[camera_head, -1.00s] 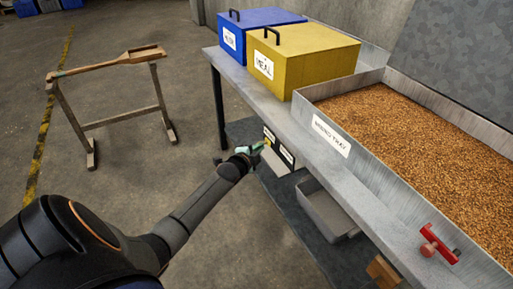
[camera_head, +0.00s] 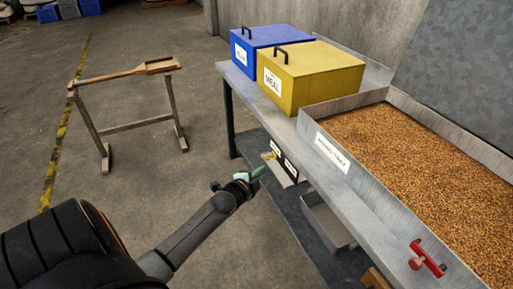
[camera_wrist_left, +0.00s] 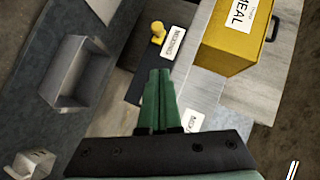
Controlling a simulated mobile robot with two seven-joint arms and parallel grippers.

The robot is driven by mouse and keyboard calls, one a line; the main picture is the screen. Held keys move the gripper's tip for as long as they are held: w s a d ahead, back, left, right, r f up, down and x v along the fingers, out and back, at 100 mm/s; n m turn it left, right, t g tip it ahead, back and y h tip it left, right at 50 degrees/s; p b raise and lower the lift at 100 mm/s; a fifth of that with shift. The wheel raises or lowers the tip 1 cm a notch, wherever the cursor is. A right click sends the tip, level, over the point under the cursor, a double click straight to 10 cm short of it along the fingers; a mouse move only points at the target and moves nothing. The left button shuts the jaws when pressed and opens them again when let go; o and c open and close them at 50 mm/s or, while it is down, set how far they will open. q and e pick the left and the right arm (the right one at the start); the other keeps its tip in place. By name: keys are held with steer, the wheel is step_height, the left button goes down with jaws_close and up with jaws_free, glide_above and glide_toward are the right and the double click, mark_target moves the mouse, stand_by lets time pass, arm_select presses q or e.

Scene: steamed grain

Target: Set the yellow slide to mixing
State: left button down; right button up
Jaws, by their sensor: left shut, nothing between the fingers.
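The yellow slide (camera_head: 269,156) shows as a small yellow knob at the left end of a dark panel under the table edge. In the left wrist view the yellow slide (camera_wrist_left: 157,33) sits beside the label "MIXING" (camera_wrist_left: 174,43). A second white label (camera_wrist_left: 193,120), partly hidden by my gripper, lies nearer to me. My left gripper (camera_head: 260,170) is just below and left of the knob, apart from it. In the left wrist view its green fingers (camera_wrist_left: 158,78) are closed together with nothing between them. My right gripper is not in view.
The table carries a blue box (camera_head: 262,45), a yellow meal box (camera_head: 318,75) and the grain tray (camera_head: 349,104). A grey bin (camera_head: 325,222) stands below. A red clamp-like handle (camera_head: 425,258) is on the tray's near edge. A wooden stand (camera_head: 130,126) is at left.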

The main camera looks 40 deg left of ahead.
arm_select(q)
steer(key=shift+v, duration=1.3)
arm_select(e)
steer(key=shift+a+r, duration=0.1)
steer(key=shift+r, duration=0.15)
arm_select(q)
steer(key=shift+f, duration=0.1)
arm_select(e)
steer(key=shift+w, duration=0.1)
arm_select(q)
steer(key=s+d+f+n+g+h, duration=0.1)
steer(key=s+d+f+n+h, duration=0.15)
steer(key=s+d, duration=0.5)
steer(key=s+d+f+n+g+h, duration=0.25)
steer(key=s+d, duration=0.25)
steer(key=d, duration=0.6)
steer(key=s+d+f+n+g+h, duration=0.1)
steer(key=s+d+f+n, duration=0.2)
steer(key=s+d, duration=0.45)
step_height(320, 180, up, 11)
steer(key=s+n+p, duration=0.1)
steer(key=p, duration=1.4)
steer(key=shift+s, duration=0.15)
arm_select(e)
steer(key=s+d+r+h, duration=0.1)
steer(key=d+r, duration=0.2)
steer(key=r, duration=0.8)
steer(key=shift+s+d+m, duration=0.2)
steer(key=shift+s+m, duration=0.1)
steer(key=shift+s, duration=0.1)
